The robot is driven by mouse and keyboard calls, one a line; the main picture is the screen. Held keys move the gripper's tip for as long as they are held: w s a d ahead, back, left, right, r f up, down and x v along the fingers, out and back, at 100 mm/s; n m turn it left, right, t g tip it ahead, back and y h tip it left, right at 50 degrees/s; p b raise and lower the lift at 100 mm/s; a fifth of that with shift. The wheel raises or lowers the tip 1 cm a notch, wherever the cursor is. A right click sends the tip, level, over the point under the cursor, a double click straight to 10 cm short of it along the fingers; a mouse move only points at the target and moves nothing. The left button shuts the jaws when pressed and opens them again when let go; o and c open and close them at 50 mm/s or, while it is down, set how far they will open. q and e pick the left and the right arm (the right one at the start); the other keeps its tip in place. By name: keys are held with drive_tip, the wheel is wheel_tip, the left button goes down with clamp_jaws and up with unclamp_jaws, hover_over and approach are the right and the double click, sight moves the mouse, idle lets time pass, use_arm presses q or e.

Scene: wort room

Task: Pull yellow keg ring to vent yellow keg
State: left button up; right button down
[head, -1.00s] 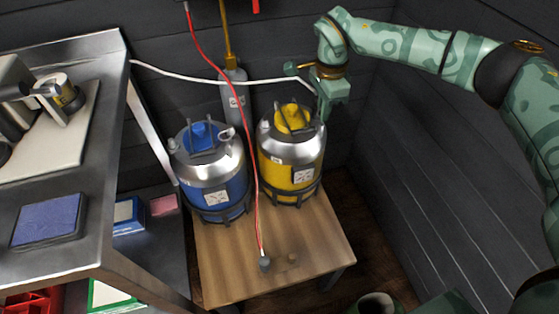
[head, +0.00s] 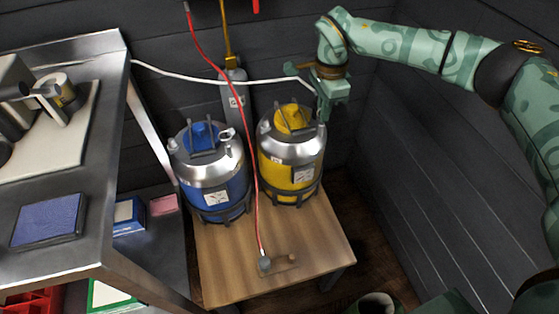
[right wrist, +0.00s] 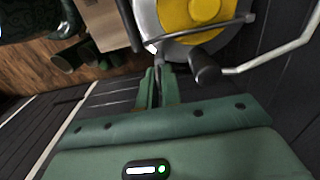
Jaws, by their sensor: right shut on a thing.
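The yellow keg (head: 272,172) stands upright on the wooden table, with a silver top, yellow cap and dark handle bars. My right gripper (head: 322,116) is at the right edge of its top, pointing down. In the right wrist view, the gripper (right wrist: 160,72) is shut at the rim of the keg (right wrist: 188,16). The keg's ring is mostly hidden between the fingers. My left gripper is not in view.
A blue keg (head: 212,197) with a ring on its top stands close on the left. A red hose (head: 244,125) hangs in front of the kegs, its end over the wooden table (head: 225,272). A grey cylinder (head: 238,100) stands behind. A steel bench (head: 98,225) is left.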

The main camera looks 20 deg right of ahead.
idle(0.7)
drive_tip(key=shift+f, duration=0.5)
drive_tip(key=c, duration=0.6)
unclamp_jaws()
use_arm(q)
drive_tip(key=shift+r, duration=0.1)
use_arm(e)
wheel_tip(320, 180, up, 6)
drive_tip(key=p, duration=0.4)
drive_tip(key=shift+r+p, duration=0.1)
drive_tip(key=shift+p, duration=0.25)
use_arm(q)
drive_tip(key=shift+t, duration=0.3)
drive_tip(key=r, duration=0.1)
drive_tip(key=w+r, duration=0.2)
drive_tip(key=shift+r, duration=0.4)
